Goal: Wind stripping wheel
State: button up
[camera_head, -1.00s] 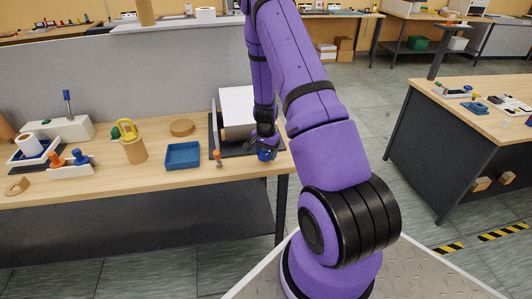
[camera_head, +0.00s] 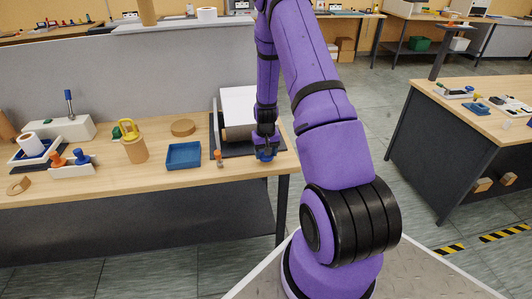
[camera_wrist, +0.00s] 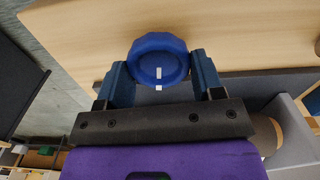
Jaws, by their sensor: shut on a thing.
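The blue wheel (camera_wrist: 157,60) is a round knob with a scalloped rim and a white mark, seen in the wrist view. My gripper (camera_wrist: 160,72) has one finger on each side of it and is shut on it. In the head view my gripper (camera_head: 266,152) points down at the right front of a machine with a white sheet (camera_head: 238,104) over a roller and a dark base (camera_head: 232,149). The wheel is mostly hidden there by the fingers. A white mark on the wheel lines up with another white mark just below it in the wrist view.
A small orange-topped lever (camera_head: 218,156) stands at the machine's left front. A blue tray (camera_head: 183,155), a tan ring (camera_head: 183,127) and a yellow-handled jar (camera_head: 132,142) lie to the left. The table's right edge is close to my gripper.

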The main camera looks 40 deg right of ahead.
jog(key=shift+n, duration=0.4)
jog(key=o, duration=0.9)
notch_tip(320, 180, up, 11)
jog(key=shift+f, duration=0.1)
dwell(0.6)
